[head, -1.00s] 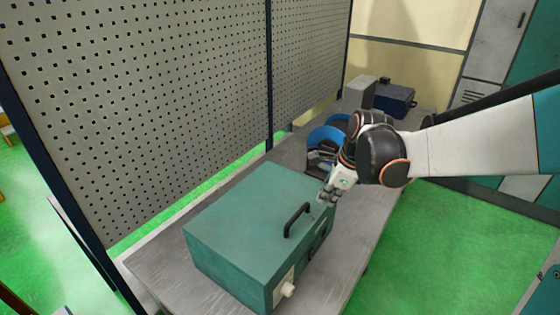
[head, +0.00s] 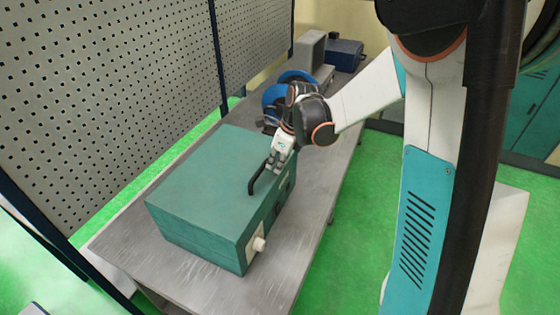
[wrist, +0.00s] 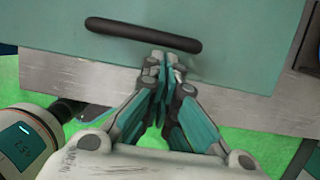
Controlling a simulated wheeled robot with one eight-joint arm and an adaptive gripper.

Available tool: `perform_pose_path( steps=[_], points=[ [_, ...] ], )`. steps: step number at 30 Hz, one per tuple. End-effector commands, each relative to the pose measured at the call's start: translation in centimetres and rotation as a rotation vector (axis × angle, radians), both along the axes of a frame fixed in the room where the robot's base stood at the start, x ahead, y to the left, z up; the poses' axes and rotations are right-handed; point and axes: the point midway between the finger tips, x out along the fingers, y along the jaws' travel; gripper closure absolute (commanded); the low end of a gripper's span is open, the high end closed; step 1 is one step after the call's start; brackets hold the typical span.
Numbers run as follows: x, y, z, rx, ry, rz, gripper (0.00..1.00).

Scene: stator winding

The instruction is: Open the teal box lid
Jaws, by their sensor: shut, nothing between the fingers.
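The teal box (head: 195,190) stands on the grey table with its lid down. A black bar handle (head: 258,180) runs along the lid's right side. My gripper (head: 275,167) is at the far end of this handle, close to the lid's right edge. In the wrist view my gripper (wrist: 163,68) is shut and empty, its fingertips over the teal surface just below the black handle (wrist: 143,35). A small gap seems to show between the fingertips and the handle; I cannot tell if they touch the lid. The box's front is partly hidden by the gripper in the wrist view.
Blue round spools (head: 275,98), a grey block (head: 309,52) and a dark blue box (head: 343,54) stand farther back on the table (head: 180,272). A perforated panel (head: 90,90) borders the left.

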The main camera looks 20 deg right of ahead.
Motion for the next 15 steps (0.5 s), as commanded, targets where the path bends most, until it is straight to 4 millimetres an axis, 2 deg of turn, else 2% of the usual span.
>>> perform_pose_path(
  steps=[1,5,15],
  points=[
    [0.2,0.2,-1.2,0.000,0.000,0.000,1.00],
    [0.5,0.5,-2.4,0.000,0.000,0.000,1.00],
    [0.6,0.6,-2.6,-0.001,-0.001,0.000,1.00]
  ],
)
